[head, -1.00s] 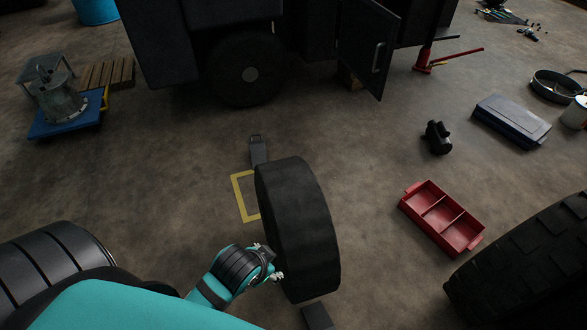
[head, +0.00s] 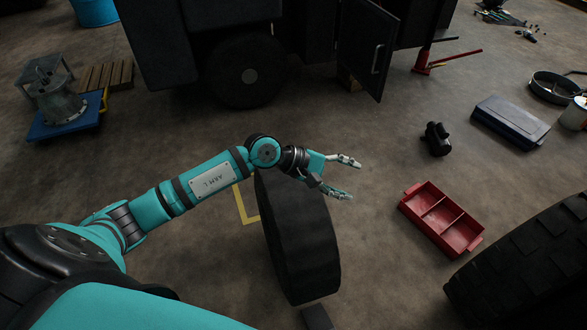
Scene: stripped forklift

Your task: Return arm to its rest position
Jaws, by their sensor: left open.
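My left gripper (head: 347,177) is open and empty in the head view. It hangs over the upper right side of a black tyre (head: 300,250), with its fingers pointing right. My left arm comes in from the left and crosses above the tyre's top. The tyre stands upright on the floor, with a dark block (head: 317,316) at its near end. My right gripper is not in view.
A yellow floor marking (head: 242,210) shows left of the tyre. A red divided tray (head: 441,218) lies to the right, with a large treaded tyre (head: 530,270) nearer. The dark forklift (head: 215,30) stands behind, its door (head: 369,45) open.

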